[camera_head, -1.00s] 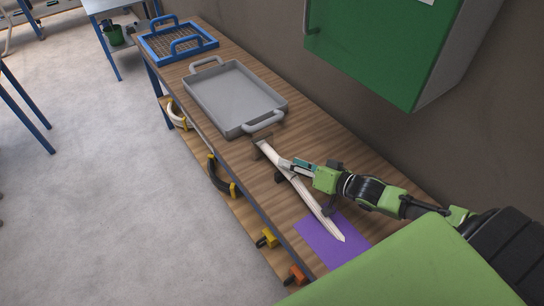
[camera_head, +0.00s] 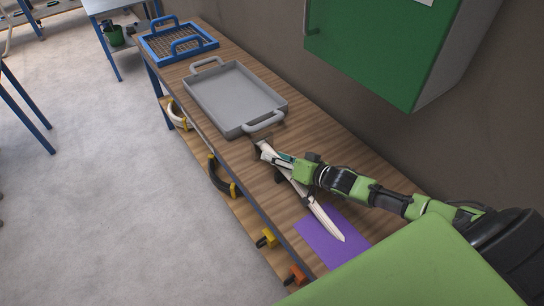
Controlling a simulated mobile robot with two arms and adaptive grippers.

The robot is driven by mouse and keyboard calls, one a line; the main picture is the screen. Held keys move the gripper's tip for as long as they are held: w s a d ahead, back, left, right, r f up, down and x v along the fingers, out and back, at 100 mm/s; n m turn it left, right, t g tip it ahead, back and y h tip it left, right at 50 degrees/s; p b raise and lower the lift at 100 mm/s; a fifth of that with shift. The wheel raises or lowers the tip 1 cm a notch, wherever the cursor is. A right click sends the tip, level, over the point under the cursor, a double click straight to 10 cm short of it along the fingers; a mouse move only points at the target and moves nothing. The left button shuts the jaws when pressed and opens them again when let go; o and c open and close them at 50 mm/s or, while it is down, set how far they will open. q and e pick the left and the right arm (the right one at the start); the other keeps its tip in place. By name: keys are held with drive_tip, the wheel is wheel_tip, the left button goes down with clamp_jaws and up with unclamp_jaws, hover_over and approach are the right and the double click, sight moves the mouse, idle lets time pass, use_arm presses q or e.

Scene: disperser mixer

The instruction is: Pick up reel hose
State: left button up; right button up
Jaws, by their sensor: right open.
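A long, pale white object with a tapered end (camera_head: 323,216) lies slantwise along the wooden bench, its near end over a purple sheet. My right gripper (camera_head: 274,158) is open at its far end, just below the grey tray's near handle. The gripper and wrist cover part of the pale object, and I cannot tell whether they touch. Curved hoses hang at the bench's front side: a white one (camera_head: 175,116) and a black one (camera_head: 218,180), each by a yellow holder. Which thing is the reel hose is not clear. My left gripper is not in view.
A grey tray (camera_head: 205,102) and a blue-framed mesh tray (camera_head: 161,55) stand farther along the bench. The purple sheet (camera_head: 318,237) lies near its close end. A green cabinet (camera_head: 385,45) hangs above the bench. The floor (camera_head: 110,210) at left is clear.

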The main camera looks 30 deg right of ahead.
clamp_jaws()
drive_tip(key=shift+r, duration=0.1)
